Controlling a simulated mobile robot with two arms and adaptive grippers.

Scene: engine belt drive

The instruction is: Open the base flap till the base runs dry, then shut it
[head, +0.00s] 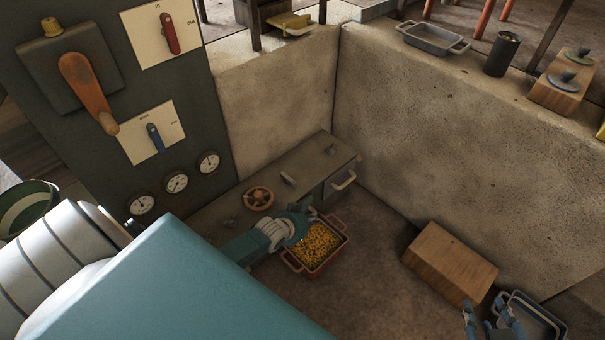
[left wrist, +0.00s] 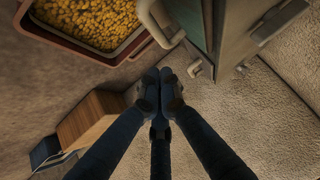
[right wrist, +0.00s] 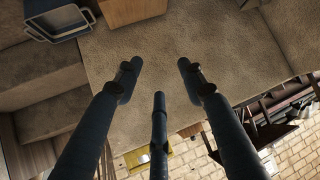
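The base is a low grey metal box (head: 322,160) against the wall, with a pale bar handle (head: 343,181) on its end. A grey-green panel with a bar handle (left wrist: 279,19) shows at the upper right of the left wrist view; I cannot tell whether it is the flap, or open. A red tray (head: 338,258) full of yellow grains (head: 316,243) stands on the floor in front of the base; the grains also show in the left wrist view (left wrist: 92,20). My left gripper (left wrist: 160,80) is shut with nothing visible between its fingers, close to the panel. My right gripper (right wrist: 158,72) is open and empty.
A wooden box (head: 449,263) and a blue-grey tray (head: 540,318) lie near my right gripper at lower right. A round brown handwheel (head: 258,198) sits on the base. A dark panel with a red lever (head: 170,33), blue lever (head: 156,138) and orange lever (head: 88,92) stands left.

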